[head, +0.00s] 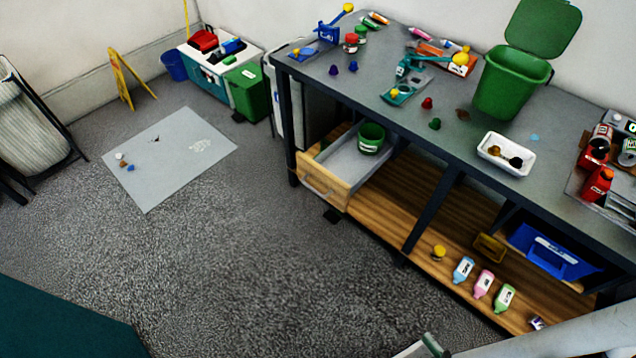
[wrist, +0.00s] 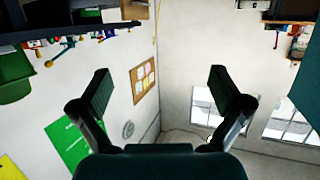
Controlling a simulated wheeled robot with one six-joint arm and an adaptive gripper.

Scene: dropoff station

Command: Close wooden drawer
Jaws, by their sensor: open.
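The wooden drawer (head: 325,185) is under the left end of the workbench in the head view. It is pulled out toward the open floor, with a light wood front, a handle and a grey inside. A green tub (head: 371,138) stands at the back of it. In the wrist view my gripper (wrist: 162,85) is open and empty, with its two dark fingers well apart. It faces walls and windows, and the drawer is not in that view. In the head view only part of my arm shows at the bottom right, apart from the drawer.
The workbench (head: 390,130) carries small tools, a green bin (head: 510,85) and a white tray (head: 507,154). Bottles and a blue bin (head: 552,252) sit on its lower shelf. A grey mat (head: 170,160) lies on the floor. The floor before the drawer is clear.

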